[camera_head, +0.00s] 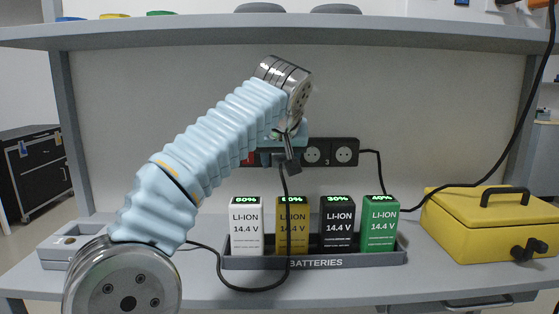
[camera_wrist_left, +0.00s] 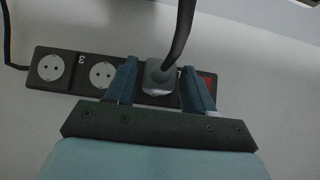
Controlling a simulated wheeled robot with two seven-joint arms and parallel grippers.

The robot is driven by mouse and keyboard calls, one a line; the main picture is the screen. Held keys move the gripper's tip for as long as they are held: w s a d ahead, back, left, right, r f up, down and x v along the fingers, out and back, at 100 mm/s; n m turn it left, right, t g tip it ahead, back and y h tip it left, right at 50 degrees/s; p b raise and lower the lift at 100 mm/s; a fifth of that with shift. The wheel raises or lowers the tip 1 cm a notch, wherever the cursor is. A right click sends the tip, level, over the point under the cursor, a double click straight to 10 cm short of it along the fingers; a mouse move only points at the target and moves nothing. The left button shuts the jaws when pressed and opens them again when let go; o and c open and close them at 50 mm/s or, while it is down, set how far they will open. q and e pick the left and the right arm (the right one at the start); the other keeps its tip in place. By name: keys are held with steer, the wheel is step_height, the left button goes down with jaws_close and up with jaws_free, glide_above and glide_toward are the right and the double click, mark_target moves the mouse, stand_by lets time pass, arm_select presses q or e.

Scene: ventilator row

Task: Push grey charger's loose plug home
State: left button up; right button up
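A black socket strip (camera_head: 318,152) is on the back panel; it also shows in the wrist view (camera_wrist_left: 76,75). The grey plug (camera_wrist_left: 159,77) with its dark cable is at the strip, between the strip's red part and an empty socket (camera_wrist_left: 102,74). How far in it sits cannot be told. My left gripper (camera_wrist_left: 160,85) has a blue finger on each side of the plug, with narrow gaps showing. In the head view the left gripper (camera_head: 283,143) is at the strip, partly hidden by its wrist. A grey charger (camera_head: 75,243) stands at the left, partly behind my arm. My right gripper is out of view.
The plug's cable loops down in front of a battery tray (camera_head: 243,263) holding several Li-ion batteries. Another cable (camera_head: 381,172) runs from the strip's right end. A yellow case (camera_head: 480,235) stands at the right. A shelf (camera_head: 200,32) spans above the arm.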

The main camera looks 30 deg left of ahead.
arm_select(q)
jaws_close()
steer(key=shift+w+a+p, duration=0.25)
steer(key=shift+w+p, duration=0.05)
steer(key=shift+w, duration=0.1)
stand_by(0.6)
steer(key=shift+o, duration=2.2)
jaws_free()
steer(key=v, duration=1.3)
steer(key=shift+s+r, duration=0.25)
steer(key=shift+s, duration=0.05)
steer(key=shift+d, duration=0.1)
